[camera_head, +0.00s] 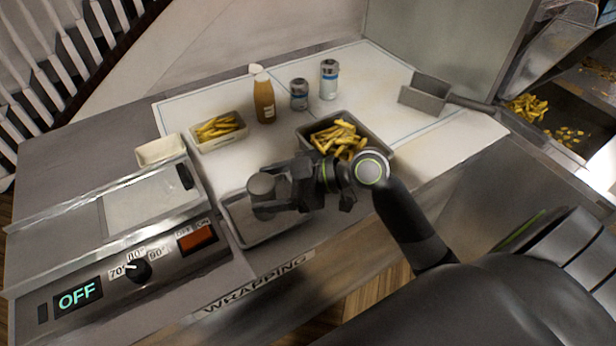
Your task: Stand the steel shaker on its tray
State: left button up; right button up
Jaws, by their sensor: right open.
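The steel shaker (261,187) is a small grey cylinder. It appears upright over the shallow metal tray (233,218) at the front edge of the counter. I cannot fully tell whether its base rests on the tray, since the gripper hides part of it. My right gripper (272,194) reaches in from the right, low over the tray, with its jaws open beside and partly around the shaker. Whether a finger touches it is unclear. My left gripper is out of view.
The wrapping machine (110,255) stands close left of the tray. A container of fries (312,122) sits behind my right arm. A smaller fries tub (217,138), a sauce bottle (264,100) and two shakers (299,94) (329,80) stand farther back. A metal scoop (425,95) lies at right.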

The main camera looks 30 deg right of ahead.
jog(key=b+v, duration=0.1)
jog(key=v, duration=0.9)
jog(key=shift+d, duration=0.2)
jog(key=shift+s, duration=0.1)
dwell(0.5)
